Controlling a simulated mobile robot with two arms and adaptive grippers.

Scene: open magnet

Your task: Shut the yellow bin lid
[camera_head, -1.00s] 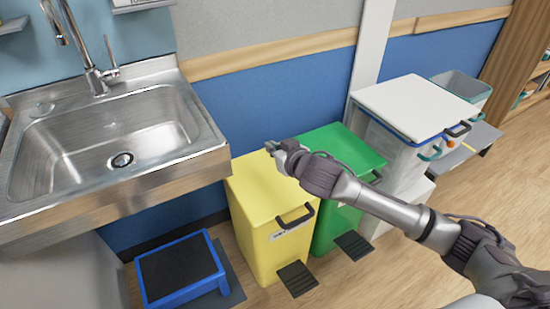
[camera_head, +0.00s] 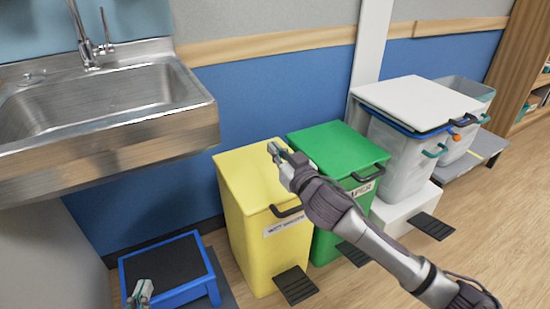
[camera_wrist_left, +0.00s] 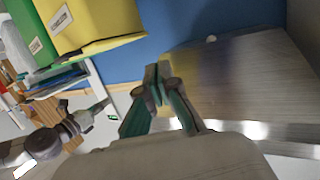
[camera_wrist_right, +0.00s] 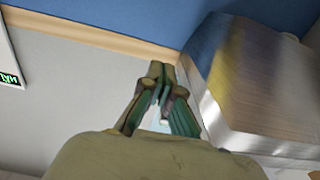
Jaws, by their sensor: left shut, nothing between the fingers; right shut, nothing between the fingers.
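The yellow bin (camera_head: 248,230) stands between the sink and the green bin. Its yellow lid (camera_head: 248,185) lies flat on top, with a dark handle at the front edge. The yellow bin also shows in the left wrist view (camera_wrist_left: 95,25). My right gripper (camera_head: 274,151) is shut and empty, over the back right part of the lid; whether it touches the lid is unclear. It is also shut in the right wrist view (camera_wrist_right: 160,72). My left gripper (camera_head: 140,290) is low at the left, in front of the blue step stool, and shut in its wrist view (camera_wrist_left: 157,72).
The green bin (camera_head: 325,148) stands close on the right, its lid flat. A white-lidded bin (camera_head: 415,100) is further right. The steel sink (camera_head: 150,140) juts out at the left. A blue step stool (camera_head: 165,265) and a black pedal (camera_head: 295,284) are on the floor.

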